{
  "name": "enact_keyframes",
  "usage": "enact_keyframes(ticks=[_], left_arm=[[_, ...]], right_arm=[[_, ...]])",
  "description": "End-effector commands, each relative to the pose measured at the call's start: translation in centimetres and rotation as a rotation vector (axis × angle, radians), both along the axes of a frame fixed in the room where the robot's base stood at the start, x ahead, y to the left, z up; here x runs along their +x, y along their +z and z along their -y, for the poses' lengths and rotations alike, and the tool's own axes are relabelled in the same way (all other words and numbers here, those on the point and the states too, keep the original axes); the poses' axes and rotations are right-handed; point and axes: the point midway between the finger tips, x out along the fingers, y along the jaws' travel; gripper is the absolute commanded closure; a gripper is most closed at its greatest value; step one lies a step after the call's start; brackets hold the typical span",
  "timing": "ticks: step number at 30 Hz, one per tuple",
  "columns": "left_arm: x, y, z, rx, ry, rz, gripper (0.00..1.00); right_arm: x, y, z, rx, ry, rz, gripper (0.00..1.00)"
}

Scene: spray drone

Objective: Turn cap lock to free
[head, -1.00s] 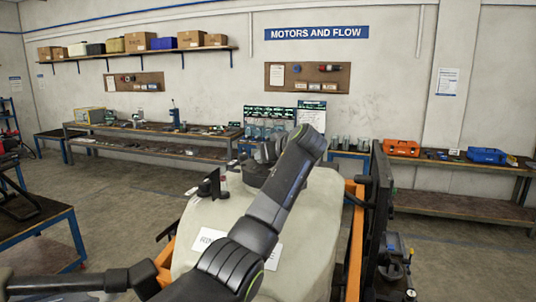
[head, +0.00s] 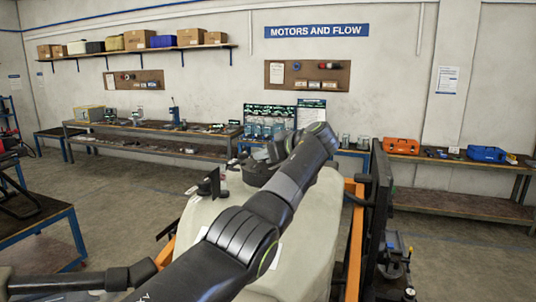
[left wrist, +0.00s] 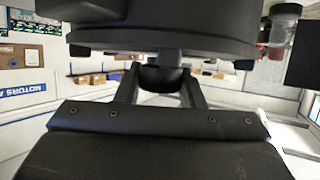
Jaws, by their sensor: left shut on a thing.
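The large black round cap (head: 260,172) sits on top of the beige tank (head: 310,235) in the head view. In the left wrist view its dark underside and rim (left wrist: 160,30) fill the top of the picture. My left gripper (left wrist: 160,78) is shut on a small dark lug, the cap lock (left wrist: 166,75), at the cap's rim. In the head view my left arm crosses over the tank and partly hides the cap, and the fingertips are hard to make out. My right gripper is not in view.
A small black upright part (head: 214,183) and a small clear bottle with a red top (head: 224,172) stand left of the cap. An orange frame (head: 349,235) and dark upright gear (head: 375,220) stand right of the tank. Workbenches (head: 150,140) line the back wall.

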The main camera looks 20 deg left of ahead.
Motion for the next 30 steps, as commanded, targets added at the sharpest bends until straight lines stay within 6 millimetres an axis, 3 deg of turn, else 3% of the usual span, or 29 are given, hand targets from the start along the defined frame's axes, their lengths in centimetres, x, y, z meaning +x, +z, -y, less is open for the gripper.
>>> enact_keyframes(ticks=[9,10,15,24,30], left_arm=[[0.0,0.0,0.0,-0.001,0.0,0.0,0.88],[0.0,0.0,0.0,-0.001,0.0,0.0,0.62],[0.0,0.0,0.0,-0.001,0.0,-0.001,0.43],[-0.1,0.0,0.1,0.0,-0.001,0.0,0.43],[-1.0,0.4,1.8,-0.001,-0.003,0.004,0.43]], right_arm=[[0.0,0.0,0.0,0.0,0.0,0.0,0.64],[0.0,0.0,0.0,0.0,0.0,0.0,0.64],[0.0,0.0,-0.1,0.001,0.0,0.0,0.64],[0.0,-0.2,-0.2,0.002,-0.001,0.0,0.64],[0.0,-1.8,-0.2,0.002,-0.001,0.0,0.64]])
